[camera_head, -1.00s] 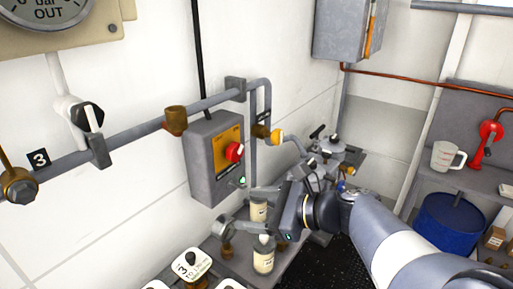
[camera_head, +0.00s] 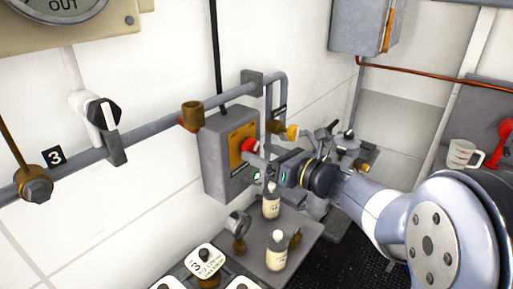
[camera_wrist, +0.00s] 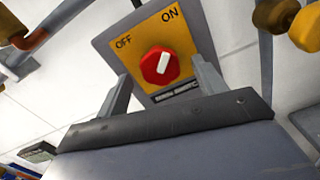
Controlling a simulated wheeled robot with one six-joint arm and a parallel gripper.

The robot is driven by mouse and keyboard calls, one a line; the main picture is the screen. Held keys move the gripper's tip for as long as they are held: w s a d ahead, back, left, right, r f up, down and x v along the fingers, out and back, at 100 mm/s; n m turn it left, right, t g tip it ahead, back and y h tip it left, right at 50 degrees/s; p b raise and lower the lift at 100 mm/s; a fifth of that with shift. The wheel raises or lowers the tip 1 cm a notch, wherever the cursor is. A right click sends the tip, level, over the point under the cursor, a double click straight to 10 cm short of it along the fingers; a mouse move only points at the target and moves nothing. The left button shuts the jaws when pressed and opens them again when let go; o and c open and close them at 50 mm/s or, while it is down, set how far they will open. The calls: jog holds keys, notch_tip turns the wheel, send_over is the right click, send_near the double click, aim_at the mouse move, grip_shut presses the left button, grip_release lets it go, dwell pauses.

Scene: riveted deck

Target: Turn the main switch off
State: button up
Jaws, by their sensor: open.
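The main switch is a red knob (camera_wrist: 160,66) with a white pointer bar on a yellow plate (camera_wrist: 188,58). The plate reads OFF at upper left and ON at upper right, and the bar leans toward ON. My gripper (camera_head: 258,170) is open in front of the box. In the wrist view its two fingers (camera_wrist: 162,90) stand either side of the knob's lower area, apart from it and with nothing between them.
Grey pipes (camera_head: 150,132) run along the wall behind the box, with a yellow-handled valve (camera_head: 291,132) to its right. Bottles (camera_head: 271,203) stand on the bench below my gripper. A white jug (camera_head: 461,155) is at far right.

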jog(key=shift+x, duration=1.15)
jog(key=shift+c, duration=0.6)
jog(key=c, duration=0.9)
jog(key=shift+o, duration=0.2)
